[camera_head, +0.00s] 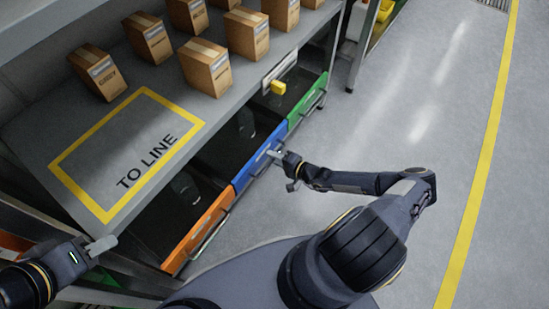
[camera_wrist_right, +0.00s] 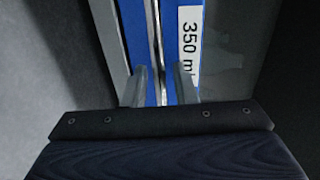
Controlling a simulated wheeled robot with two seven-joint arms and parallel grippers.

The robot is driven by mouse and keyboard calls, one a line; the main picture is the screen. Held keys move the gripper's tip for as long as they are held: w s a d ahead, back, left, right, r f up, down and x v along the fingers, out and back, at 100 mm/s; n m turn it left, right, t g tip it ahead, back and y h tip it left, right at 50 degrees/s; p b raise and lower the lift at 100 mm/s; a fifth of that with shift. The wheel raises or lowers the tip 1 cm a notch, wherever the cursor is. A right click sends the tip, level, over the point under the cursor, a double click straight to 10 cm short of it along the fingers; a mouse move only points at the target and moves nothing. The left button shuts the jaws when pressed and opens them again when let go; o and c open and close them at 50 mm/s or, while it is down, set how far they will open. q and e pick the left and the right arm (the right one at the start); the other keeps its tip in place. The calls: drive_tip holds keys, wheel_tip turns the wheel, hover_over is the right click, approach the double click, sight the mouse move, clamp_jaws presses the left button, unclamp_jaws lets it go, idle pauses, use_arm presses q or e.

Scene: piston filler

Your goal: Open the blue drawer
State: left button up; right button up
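The blue drawer (camera_head: 246,173) sits between an orange drawer and a green drawer under the table. Its front is in line with its neighbours. In the right wrist view, its blue front (camera_wrist_right: 136,30) carries a white label reading "350 m", cut off, and a thin metal handle bar (camera_wrist_right: 155,40). My right gripper (camera_head: 273,155) is at this front. In the wrist view its two fingers (camera_wrist_right: 161,88) stand apart, one on either side of the handle bar, with gaps visible. My left gripper (camera_head: 101,246) is at the lower left, away from the drawers; its finger opening cannot be made out.
The orange drawer (camera_head: 200,230) and green drawer (camera_head: 307,101) flank the blue one. The tabletop (camera_head: 60,150), marked "TO LINE", holds several cardboard boxes (camera_head: 206,67). A small yellow object (camera_head: 278,87) is near the green drawer. The floor (camera_head: 400,110) to the right is clear.

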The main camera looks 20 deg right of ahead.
drive_tip(key=shift+c, duration=0.5)
clamp_jaws()
drive_tip(key=shift+s, duration=0.15)
drive_tip(key=f+v, duration=0.3)
drive_tip(key=v, duration=1.1)
drive_tip(key=d+f+p+v, duration=0.1)
drive_tip(key=f+v, duration=0.1)
drive_tip(key=v, duration=1.2)
drive_tip(key=shift+s+f, duration=0.3)
drive_tip(key=shift+s, duration=0.3)
drive_tip(key=shift+d, duration=0.15)
drive_tip(key=shift+o, duration=0.5)
unclamp_jaws()
